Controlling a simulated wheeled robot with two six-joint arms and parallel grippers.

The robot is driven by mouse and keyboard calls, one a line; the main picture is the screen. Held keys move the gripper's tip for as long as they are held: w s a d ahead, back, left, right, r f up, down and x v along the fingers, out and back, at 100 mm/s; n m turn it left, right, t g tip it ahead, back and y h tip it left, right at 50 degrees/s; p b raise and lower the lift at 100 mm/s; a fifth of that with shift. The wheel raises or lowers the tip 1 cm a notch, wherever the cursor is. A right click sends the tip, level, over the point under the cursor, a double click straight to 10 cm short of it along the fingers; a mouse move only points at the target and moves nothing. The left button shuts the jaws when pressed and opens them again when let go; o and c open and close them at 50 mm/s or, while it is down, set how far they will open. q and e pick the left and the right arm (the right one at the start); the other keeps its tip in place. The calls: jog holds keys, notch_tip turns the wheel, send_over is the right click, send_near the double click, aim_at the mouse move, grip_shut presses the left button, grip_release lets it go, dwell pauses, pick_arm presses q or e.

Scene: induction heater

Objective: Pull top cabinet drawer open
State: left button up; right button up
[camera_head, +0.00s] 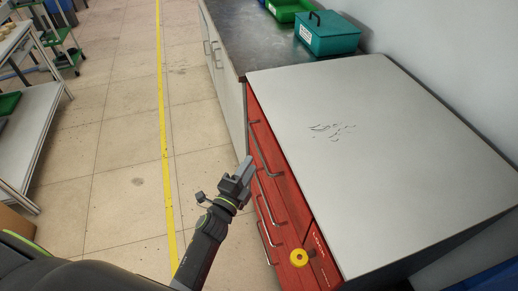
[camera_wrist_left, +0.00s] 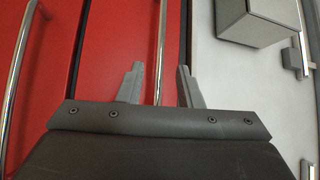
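The red drawer cabinet (camera_head: 290,206) stands at the right in the head view, with several stacked drawers and metal bar handles. The uppermost visible handle (camera_head: 265,155) sits just below the pale worktop. My left gripper (camera_head: 249,169) is in front of the drawer fronts, close to this handle. In the left wrist view, its two grey fingers (camera_wrist_left: 160,86) are apart. A vertical metal bar handle (camera_wrist_left: 160,40) shows between them in the picture, with red drawer front behind. I cannot tell whether the fingers touch it. My right gripper is not seen.
The pale cabinet top (camera_head: 370,150) is bare except for dark marks. A teal box (camera_head: 328,38) stands on the dark counter (camera_head: 242,35) behind. Open tiled floor lies left of the cabinet.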

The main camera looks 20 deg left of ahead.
aim_at(259, 149)
pick_arm(q)
jog(key=x, duration=0.7)
jog(key=shift+c, duration=0.3)
grip_shut()
